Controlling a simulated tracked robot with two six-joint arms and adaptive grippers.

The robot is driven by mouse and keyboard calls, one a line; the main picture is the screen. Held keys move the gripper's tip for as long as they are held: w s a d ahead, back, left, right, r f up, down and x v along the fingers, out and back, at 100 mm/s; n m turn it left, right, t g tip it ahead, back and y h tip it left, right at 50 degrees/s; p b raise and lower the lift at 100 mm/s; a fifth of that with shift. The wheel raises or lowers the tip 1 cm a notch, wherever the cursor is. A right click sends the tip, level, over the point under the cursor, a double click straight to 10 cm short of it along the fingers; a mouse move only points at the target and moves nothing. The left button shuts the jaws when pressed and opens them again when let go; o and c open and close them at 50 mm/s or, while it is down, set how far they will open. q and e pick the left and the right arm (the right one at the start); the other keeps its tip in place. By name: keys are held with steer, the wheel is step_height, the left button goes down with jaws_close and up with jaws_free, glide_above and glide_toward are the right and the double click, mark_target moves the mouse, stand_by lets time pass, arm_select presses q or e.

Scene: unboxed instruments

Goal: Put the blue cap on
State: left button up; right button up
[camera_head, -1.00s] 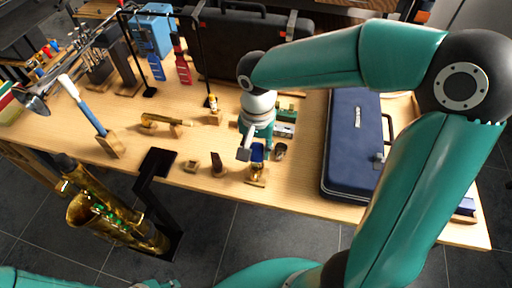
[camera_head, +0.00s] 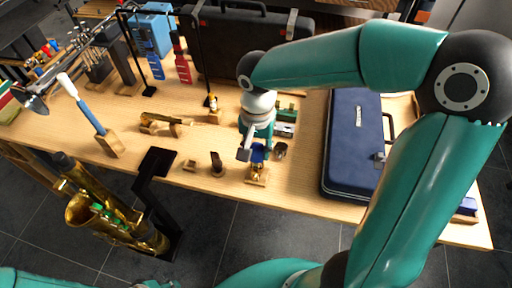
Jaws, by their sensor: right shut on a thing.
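The blue cap (camera_head: 257,153) is small and sits at the tip of my right gripper (camera_head: 250,149), which is shut on it. The cap is at the top of a small gold piece (camera_head: 258,169) standing on a wooden block (camera_head: 256,180) near the table's front edge. I cannot tell whether cap and gold piece touch. The gripper comes down from above and partly hides the cap. My left gripper is not in view; only teal parts of mine show at the bottom edge.
A dark mouthpiece on a block (camera_head: 217,163) stands to the left, and a small dark cup (camera_head: 280,150) close to the right. A blue case (camera_head: 352,140) lies further right. A saxophone (camera_head: 112,222) stands before the wooden table (camera_head: 305,177).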

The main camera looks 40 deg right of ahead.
steer(key=shift+f+b, duration=1.3)
steer(key=shift+f, duration=0.2)
stand_by(0.3)
stand_by(0.5)
steer(key=o, duration=0.9)
steer(key=shift+c, duration=0.2)
steer(key=shift+r+p, duration=2.35)
steer(key=shift+r, duration=0.7)
